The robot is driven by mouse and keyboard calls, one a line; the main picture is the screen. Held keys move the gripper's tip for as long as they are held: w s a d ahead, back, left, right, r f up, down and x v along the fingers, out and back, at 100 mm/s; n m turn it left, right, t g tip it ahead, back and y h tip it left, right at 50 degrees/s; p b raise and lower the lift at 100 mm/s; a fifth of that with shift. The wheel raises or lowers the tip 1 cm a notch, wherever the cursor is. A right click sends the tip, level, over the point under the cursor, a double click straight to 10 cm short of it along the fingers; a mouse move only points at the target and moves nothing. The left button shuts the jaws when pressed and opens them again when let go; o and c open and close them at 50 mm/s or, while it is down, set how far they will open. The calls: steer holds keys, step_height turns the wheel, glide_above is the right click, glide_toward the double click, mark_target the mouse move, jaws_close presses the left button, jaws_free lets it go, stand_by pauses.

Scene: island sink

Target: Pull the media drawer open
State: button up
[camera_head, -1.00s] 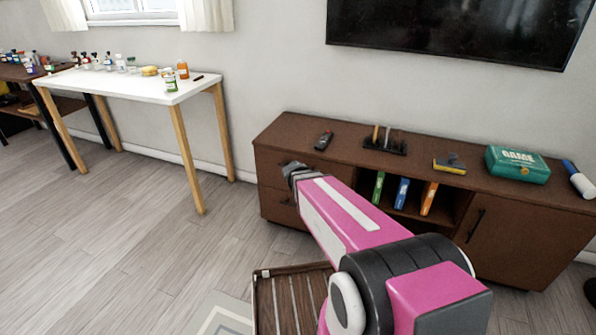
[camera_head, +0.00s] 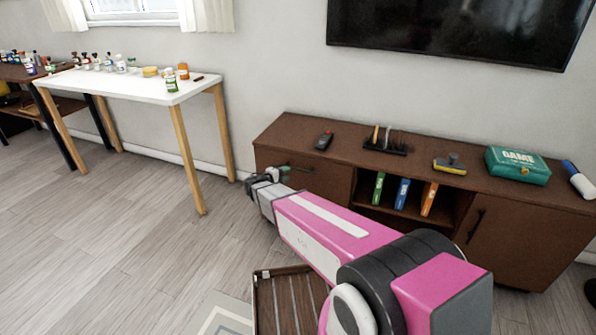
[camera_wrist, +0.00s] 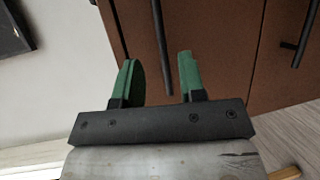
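The brown media console (camera_head: 400,168) stands against the wall at the right, with its drawers at its left end. My gripper (camera_head: 284,172) is in front of the upper drawer (camera_head: 325,182). The wrist view shows that drawer's front (camera_wrist: 215,40) close up, with its dark bar handle (camera_wrist: 160,45). My gripper's green fingers (camera_wrist: 159,76) are apart, and the handle's end shows in the gap between them. Whether a finger touches the handle cannot be told. The drawer looks shut. My arm hides the lower drawer in the head view.
Another dark handle (camera_wrist: 300,35) shows beyond a seam in the wrist view.

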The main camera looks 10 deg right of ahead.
mark_target(311, 160)
steer(key=x, duration=0.8)
steer(key=shift+w+d, duration=0.15)
steer(key=shift+w, duration=0.05)
jaws_close()
